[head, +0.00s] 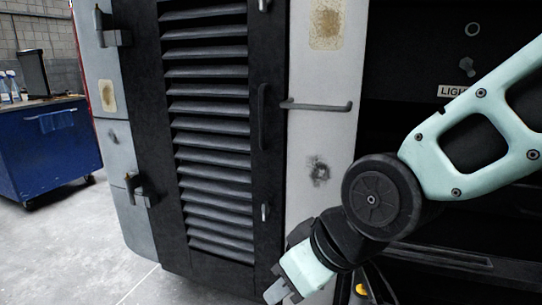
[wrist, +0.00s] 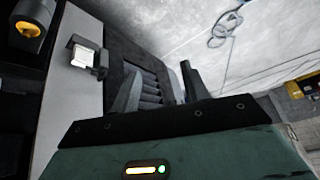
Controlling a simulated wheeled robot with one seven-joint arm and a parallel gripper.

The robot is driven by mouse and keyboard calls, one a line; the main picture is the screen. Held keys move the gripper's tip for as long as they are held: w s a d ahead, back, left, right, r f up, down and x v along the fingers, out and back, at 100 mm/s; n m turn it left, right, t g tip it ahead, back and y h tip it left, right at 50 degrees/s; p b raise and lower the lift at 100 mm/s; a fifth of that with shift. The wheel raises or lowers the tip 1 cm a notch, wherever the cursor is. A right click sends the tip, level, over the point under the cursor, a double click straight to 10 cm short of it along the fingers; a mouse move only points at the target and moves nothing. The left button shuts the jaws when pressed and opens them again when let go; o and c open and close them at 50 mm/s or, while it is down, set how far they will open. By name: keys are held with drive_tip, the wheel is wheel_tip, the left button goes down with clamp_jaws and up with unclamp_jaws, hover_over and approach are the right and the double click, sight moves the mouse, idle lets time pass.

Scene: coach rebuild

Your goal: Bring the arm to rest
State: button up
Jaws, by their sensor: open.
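My arm comes in from the right edge in the head view and reaches down and left across the front of the coach. My gripper (head: 277,292) is low at the bottom edge of that view, in front of the pale panel and the louvred door (head: 207,130). In the wrist view my gripper (wrist: 160,88) shows two dark fingers standing apart, with nothing between them but the louvred panel (wrist: 152,88) behind. The gripper is open and empty. I cannot tell its exact distance from the coach.
A horizontal grab bar (head: 316,105) sticks out from the pale panel (head: 320,145). A dark open compartment (head: 405,60) lies behind my arm. A blue cabinet (head: 45,150) with bottles (head: 10,86) stands at left. A cable (wrist: 226,30) lies on the otherwise clear grey floor (head: 75,240).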

drive_tip(key=s+d+f+m+g+h, duration=0.1)
drive_tip(key=s+d+f+g+h, duration=0.3)
drive_tip(key=s+d, duration=0.75)
wheel_tip(320, 180, up, 20)
drive_tip(key=w+p, duration=0.1)
drive_tip(key=p, duration=1.8)
drive_tip(key=shift+w+f, duration=0.15)
drive_tip(key=shift+w, duration=0.05)
drive_tip(key=shift+a, duration=0.15)
